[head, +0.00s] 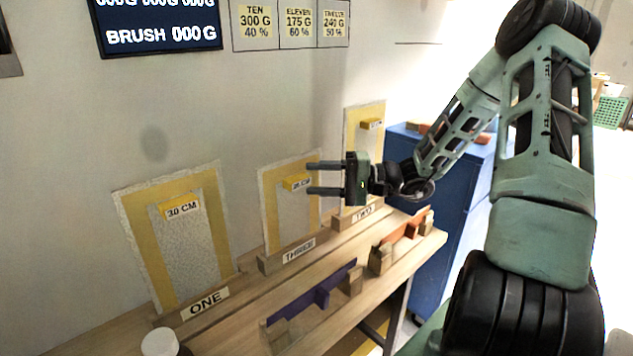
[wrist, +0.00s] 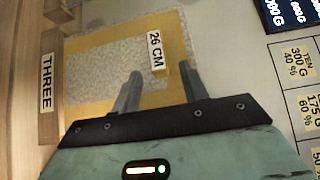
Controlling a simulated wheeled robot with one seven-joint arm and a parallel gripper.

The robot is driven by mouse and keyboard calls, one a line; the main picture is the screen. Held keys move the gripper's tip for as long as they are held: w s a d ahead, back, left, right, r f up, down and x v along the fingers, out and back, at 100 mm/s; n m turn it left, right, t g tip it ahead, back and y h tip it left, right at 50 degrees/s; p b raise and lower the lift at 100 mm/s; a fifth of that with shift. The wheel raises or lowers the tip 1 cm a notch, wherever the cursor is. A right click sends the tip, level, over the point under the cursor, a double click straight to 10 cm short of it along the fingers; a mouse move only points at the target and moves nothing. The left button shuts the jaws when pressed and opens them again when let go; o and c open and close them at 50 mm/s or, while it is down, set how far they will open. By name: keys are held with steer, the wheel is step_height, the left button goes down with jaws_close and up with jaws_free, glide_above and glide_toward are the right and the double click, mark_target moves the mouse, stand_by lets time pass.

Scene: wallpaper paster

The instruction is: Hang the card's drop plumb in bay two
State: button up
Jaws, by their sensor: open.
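Bay two's panel (head: 351,150), framed in yellow, stands at the far right of the bench behind the TWO label (head: 363,213). Its yellow tag (head: 371,124) is too small to read. My gripper (head: 310,178) is open and empty, with its fingers pointing left in front of bay three's panel (head: 270,205). In the wrist view the fingers reach over that panel (wrist: 95,65), near its 26 CM tag (wrist: 156,50). I cannot tell whether they touch it. The wall card (head: 290,22) reads TEN 300 G 40 %, ELEVEN 175 G 60 % and a third column.
Bay one's panel (head: 185,240) has a 30 CM tag. A purple tool (head: 325,287) and an orange tool (head: 402,233) rest in wooden holders along the bench front. A white-lidded jar (head: 160,342) stands front left. A blue cabinet (head: 455,180) is right. The screen (head: 157,30) reads BRUSH 000 G.

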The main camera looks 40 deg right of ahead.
steer(key=shift+w+a, duration=0.25)
steer(key=shift+a, duration=0.05)
steer(key=shift+c, duration=0.3)
jaws_close()
step_height(320, 180, up, 7)
steer(key=p, duration=0.6)
steer(key=shift+r, duration=0.15)
stand_by(0.6)
